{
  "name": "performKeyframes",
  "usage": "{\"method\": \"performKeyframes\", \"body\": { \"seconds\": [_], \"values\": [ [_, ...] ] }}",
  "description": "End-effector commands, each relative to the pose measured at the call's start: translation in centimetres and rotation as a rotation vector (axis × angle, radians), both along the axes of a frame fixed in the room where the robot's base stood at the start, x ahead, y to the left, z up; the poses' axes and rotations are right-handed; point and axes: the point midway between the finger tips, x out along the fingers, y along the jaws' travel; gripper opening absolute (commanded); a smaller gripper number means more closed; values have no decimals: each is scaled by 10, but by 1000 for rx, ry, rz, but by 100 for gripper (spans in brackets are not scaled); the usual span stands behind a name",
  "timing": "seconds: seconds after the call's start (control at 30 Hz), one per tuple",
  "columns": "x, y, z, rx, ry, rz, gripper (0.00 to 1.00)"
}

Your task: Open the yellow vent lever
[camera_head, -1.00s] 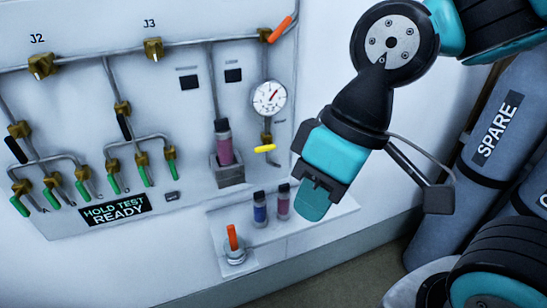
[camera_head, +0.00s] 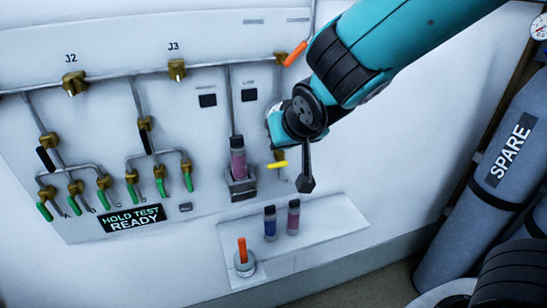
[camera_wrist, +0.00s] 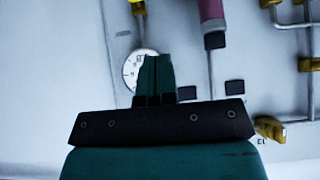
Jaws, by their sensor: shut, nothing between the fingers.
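The yellow vent lever (camera_head: 277,165) lies roughly level below a brass valve on the wall panel, under the gauge line. In the wrist view I cannot make it out; a brass valve (camera_wrist: 137,6) shows at the top edge. My gripper (camera_wrist: 157,75) is shut and empty, its teal fingers together in front of the round gauge (camera_wrist: 131,70), covering part of it. In the head view my wrist hides the gauge and most of the gripper, just above and right of the lever. I see no contact with the lever.
A pink vial (camera_head: 238,163) sits in a wall holder left of the lever. Below, a shelf (camera_head: 335,222) bears a blue vial (camera_head: 270,222), another pink vial (camera_head: 293,217) and an orange-handled piece (camera_head: 242,252). Green-handled valves (camera_head: 160,185) are left; a SPARE cylinder (camera_head: 490,180) stands right.

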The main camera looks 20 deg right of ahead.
Motion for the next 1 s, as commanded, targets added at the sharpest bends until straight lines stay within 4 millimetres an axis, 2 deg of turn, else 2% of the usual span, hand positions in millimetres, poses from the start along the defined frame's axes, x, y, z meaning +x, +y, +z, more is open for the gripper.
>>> {"method": "performKeyframes", "body": {
  "seconds": [0.1,0.47,0.67,1.0],
  "values": [
    [9,-2,2,-11,-39,-16,0],
    [12,-2,0,-11,-38,-16,0],
    [29,-3,-19,-12,-33,-18,0],
    [76,-3,-64,-12,-33,-16,0]
  ]
}}
